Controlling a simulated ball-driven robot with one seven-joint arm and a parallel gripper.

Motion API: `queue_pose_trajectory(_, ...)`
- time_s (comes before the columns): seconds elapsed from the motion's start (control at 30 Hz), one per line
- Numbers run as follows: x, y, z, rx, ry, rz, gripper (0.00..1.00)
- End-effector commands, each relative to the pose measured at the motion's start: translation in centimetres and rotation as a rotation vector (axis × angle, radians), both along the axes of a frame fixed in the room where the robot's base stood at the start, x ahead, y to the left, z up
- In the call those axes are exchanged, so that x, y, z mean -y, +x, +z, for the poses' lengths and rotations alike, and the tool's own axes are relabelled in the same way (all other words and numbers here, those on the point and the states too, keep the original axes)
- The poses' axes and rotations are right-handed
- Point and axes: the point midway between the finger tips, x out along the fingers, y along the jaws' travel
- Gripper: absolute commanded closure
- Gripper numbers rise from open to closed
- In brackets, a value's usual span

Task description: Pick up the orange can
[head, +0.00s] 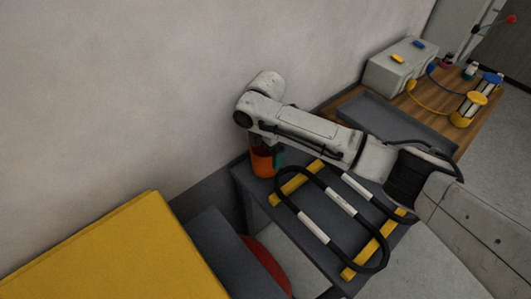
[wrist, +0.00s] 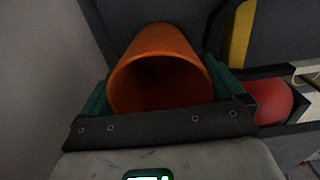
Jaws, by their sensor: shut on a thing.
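The orange can (head: 263,163) is at the back left corner of the dark table in the head view, below the end of my arm. In the wrist view the can (wrist: 158,48) fills the middle, with its dark open end facing the camera. My gripper (wrist: 158,88) has a green finger on each side of the can and is shut on it. In the head view my gripper (head: 270,153) is partly hidden by my arm. I cannot tell whether the can's base touches the table.
The dark table (head: 245,186) also holds yellow bars (head: 297,183) and a black looped tube with white sleeves (head: 313,228). The wall is close behind. A yellow surface (head: 110,255) is at lower left. A wooden table (head: 412,104) with a grey box (head: 400,68) stands at the right.

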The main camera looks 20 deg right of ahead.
Motion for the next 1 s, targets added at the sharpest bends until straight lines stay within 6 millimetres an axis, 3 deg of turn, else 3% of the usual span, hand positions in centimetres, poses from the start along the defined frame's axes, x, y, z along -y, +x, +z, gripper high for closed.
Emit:
queue_pose_trajectory(0.27,0.0,0.1,2.7,0.004,0.001,0.0,0.39)
queue_pose_trajectory(0.37,-0.2,-0.8,3.9,0.003,0.003,0.002,0.39)
queue_pose_trajectory(0.7,-0.8,-5.6,9.3,0.004,0.003,0.002,0.39)
queue_pose_trajectory(1.0,-1.4,-11.0,11.9,0.005,-0.002,0.001,0.39)
